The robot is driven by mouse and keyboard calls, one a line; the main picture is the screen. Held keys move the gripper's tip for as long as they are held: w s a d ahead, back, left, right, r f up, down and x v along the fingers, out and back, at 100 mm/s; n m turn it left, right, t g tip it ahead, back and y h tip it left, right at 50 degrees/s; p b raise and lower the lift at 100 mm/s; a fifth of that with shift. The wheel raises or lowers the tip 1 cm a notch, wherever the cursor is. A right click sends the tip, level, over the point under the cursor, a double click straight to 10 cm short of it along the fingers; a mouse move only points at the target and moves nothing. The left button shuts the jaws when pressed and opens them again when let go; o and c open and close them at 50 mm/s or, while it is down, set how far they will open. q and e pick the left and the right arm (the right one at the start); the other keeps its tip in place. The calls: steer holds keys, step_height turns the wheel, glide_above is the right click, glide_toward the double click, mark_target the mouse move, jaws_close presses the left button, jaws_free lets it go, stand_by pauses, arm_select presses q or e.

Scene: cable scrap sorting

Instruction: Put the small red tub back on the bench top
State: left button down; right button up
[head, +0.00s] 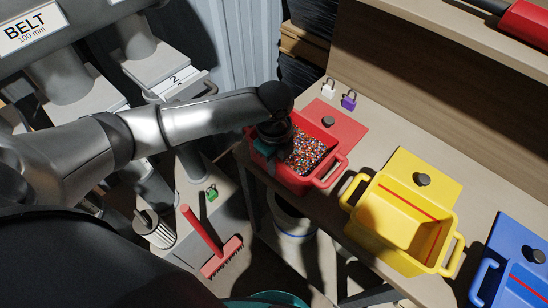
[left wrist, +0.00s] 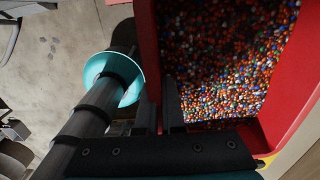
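The small red tub (head: 325,172), full of mixed coloured granules, is at the left end of the bench top (head: 375,140), in front of a red mat (head: 335,122). I cannot tell whether its base touches the bench. My left gripper (head: 272,140) is over its left wall. In the left wrist view the fingers (left wrist: 160,108) are close together, one on each side of the red wall (left wrist: 147,45), and look shut on it. The granules (left wrist: 225,60) fill the view's upper right. My right gripper is not in view.
A yellow tub (head: 385,215) and a blue tub (head: 515,280) stand to the right. White (head: 328,88) and purple (head: 349,99) padlocks lie behind the red mat. Below are a white bucket (head: 292,215), a teal container (head: 270,299) and a red broom (head: 222,257).

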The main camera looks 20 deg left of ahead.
arm_select(q)
steer(key=shift+w+f, duration=0.25)
steer(key=shift+w, duration=0.05)
steer(key=c, duration=1.5)
jaws_free()
steer(key=shift+s+f, duration=0.25)
steer(key=shift+f, duration=0.05)
steer(key=o, duration=0.5)
steer(key=shift+c, duration=0.2)
steer(key=shift+r, duration=0.1)
step_height(320, 180, up, 12)
steer(key=p, duration=0.2)
steer(key=shift+p, duration=0.3)
